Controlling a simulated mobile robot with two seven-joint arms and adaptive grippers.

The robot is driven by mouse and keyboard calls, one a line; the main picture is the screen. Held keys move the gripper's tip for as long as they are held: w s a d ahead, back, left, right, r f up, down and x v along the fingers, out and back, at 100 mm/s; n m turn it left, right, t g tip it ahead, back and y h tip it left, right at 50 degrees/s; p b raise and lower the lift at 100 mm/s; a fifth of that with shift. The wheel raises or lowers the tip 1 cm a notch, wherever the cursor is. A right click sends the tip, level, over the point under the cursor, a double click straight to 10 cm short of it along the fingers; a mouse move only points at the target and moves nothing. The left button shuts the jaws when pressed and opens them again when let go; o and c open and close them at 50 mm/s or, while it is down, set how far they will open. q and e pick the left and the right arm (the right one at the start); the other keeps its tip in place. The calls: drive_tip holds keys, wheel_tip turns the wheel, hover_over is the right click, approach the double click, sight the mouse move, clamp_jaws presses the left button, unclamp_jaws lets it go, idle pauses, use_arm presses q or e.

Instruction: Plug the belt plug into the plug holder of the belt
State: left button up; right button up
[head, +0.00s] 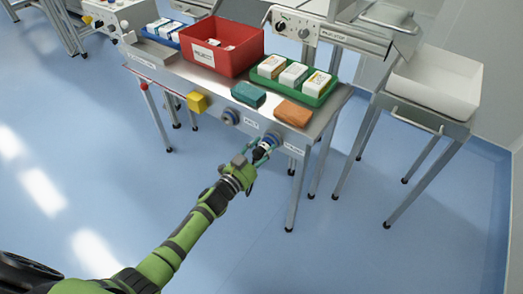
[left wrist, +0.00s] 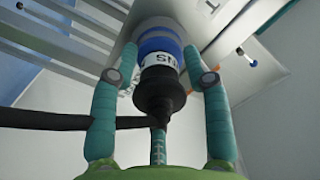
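The belt plug (left wrist: 160,95) has a black body, a white band with dark lettering and a blue section. It shows small at the front of the machine table in the head view (head: 260,151). My left gripper (head: 263,147) has a fingertip on each side of it; in the left wrist view the fingertips (left wrist: 160,62) press close to its front part. The plug points at the blue-ringed plug holder (head: 269,141) on the table's front edge. The fingers and plug hide the joint, so I cannot tell how deep it sits. My right gripper is not in view.
A second round socket (head: 230,117) and a yellow box (head: 197,102) are on the front edge. A red bin (head: 217,60), a green tray (head: 318,92), a teal block (head: 248,94) and an orange block (head: 292,113) stand above. A dark cable (left wrist: 45,116) runs left. Floor in front is clear.

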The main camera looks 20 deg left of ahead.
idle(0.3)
use_arm(q)
drive_tip(key=v, duration=1.2)
